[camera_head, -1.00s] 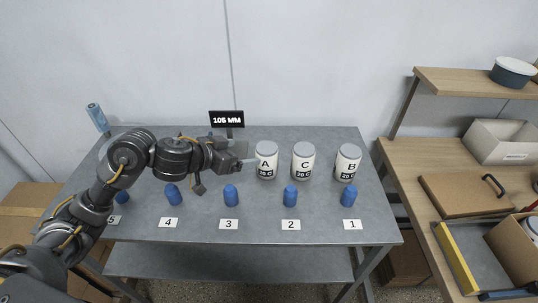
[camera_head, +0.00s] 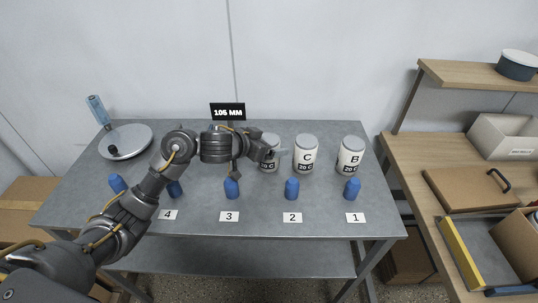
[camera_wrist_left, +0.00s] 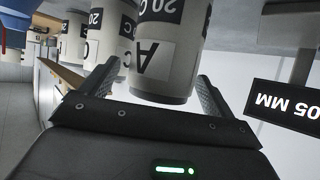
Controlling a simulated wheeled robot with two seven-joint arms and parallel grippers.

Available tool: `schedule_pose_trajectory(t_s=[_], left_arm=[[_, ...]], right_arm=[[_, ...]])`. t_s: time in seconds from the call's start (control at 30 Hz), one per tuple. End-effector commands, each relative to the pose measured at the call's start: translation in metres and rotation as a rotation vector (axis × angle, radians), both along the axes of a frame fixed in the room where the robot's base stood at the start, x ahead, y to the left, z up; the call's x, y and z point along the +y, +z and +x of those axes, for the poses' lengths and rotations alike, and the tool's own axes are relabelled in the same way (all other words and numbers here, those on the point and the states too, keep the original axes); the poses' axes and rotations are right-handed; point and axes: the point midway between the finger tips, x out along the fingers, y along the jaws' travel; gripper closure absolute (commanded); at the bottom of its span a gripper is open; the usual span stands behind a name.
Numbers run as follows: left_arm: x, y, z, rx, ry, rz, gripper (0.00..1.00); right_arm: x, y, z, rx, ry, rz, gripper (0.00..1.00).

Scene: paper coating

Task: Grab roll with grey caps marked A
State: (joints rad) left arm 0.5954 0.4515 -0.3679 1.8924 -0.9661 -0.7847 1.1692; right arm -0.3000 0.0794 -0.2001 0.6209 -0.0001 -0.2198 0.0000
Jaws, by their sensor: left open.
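The white roll marked A (camera_head: 267,168), with a grey cap, stands upright on the grey table (camera_head: 330,226); my gripper covers part of it in the head view. In the left wrist view, which is upside down, the A roll (camera_wrist_left: 163,62) is large and between the fingers. My left gripper (camera_head: 272,155) is open, and its fingers (camera_wrist_left: 156,88) lie on either side of the roll near its capped end. I cannot tell whether either finger touches it.
Roll C (camera_head: 306,156) and roll B (camera_head: 350,157) stand to the right. Several blue cylinders (camera_head: 292,189) line the front behind number cards. A 105 MM sign (camera_head: 228,113) stands behind the gripper. A round plate (camera_head: 125,140) sits at left.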

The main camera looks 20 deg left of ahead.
Motion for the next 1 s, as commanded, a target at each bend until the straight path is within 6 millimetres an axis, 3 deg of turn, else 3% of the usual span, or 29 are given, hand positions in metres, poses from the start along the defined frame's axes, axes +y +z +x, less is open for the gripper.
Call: schedule_pose_trajectory(t_s=[0.27, 0.7, 1.0], left_arm=[[-0.0014, -0.0015, 0.0035, -0.002, 0.001, 0.001, 0.11], [-0.0013, -0.0011, 0.0034, -0.002, 0.0, 0.0, 0.64], [-0.0014, 0.0022, 0.0037, -0.003, 0.0, 0.0, 0.64]], right_arm=[[-0.003, -0.0008, -0.0004, 0.0, 0.001, -0.003, 0.64], [-0.0026, -0.0007, -0.0008, 0.001, 0.001, -0.003, 0.64], [0.0007, 0.0001, -0.0009, 0.002, -0.001, 0.001, 0.64]])
